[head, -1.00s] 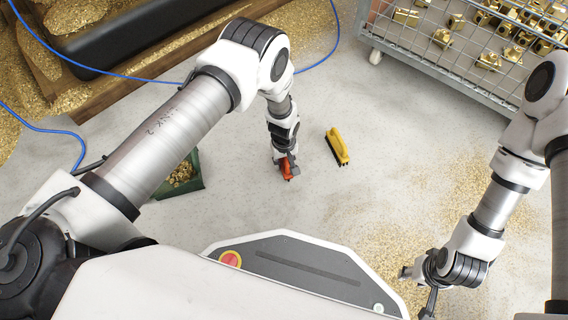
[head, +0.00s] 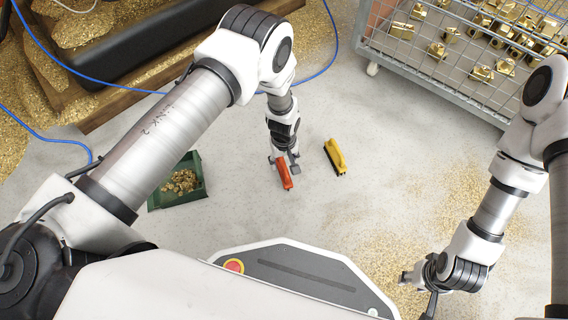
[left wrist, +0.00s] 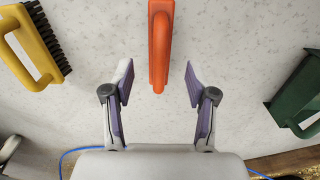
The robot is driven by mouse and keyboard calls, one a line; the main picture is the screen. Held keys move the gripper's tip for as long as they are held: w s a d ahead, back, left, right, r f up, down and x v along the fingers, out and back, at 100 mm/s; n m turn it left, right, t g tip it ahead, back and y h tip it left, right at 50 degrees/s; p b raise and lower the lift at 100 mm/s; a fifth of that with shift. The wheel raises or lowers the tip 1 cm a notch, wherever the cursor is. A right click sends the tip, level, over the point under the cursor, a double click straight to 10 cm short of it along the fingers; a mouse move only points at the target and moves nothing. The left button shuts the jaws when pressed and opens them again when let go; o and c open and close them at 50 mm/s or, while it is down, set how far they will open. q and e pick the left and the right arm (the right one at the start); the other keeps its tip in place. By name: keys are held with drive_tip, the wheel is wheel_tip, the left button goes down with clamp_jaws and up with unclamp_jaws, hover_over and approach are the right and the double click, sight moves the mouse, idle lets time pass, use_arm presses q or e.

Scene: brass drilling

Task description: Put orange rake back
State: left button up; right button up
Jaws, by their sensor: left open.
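The orange rake (head: 284,175) is a narrow orange piece on the grey floor in the head view. In the head view my left gripper (head: 284,160) is right at the rake's far end. The rake's underside cannot be made out. My right gripper (head: 414,284) is low at the right, away from the rake; its fingers are unclear.
A yellow brush (head: 335,157) with dark bristles lies just right of the rake. A green dustpan (head: 196,190) with brass chips is to the left. A wire cage cart (head: 432,69) with brass parts stands at the upper right. Floor between brush and cart is clear.

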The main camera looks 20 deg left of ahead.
use_arm(q)
wheel_tip(320, 180, up, 5)
drive_tip(key=shift+p, duration=0.8)
drive_tip(key=shift+s+a+f, duration=0.15)
drive_tip(key=shift+s+a, duration=0.05)
drive_tip(key=shift+s, duration=0.1)
drive_tip(key=s+a+m, duration=0.2)
drive_tip(key=s+a, duration=0.2)
drive_tip(key=s, duration=0.3)
drive_tip(key=s+a+m, duration=0.1)
drive_tip(key=s+a, duration=0.3)
drive_tip(key=s, duration=0.3)
drive_tip(key=s+a+r+m, duration=0.1)
drive_tip(key=s+r+m, duration=0.2)
drive_tip(key=s, duration=0.8)
wheel_tip(320, 180, up, 2)
drive_tip(key=shift+s+a+r, duration=0.2)
drive_tip(key=shift+s+a, duration=0.2)
use_arm(e)
wheel_tip(320, 180, up, 3)
drive_tip(key=shift+f, duration=0.15)
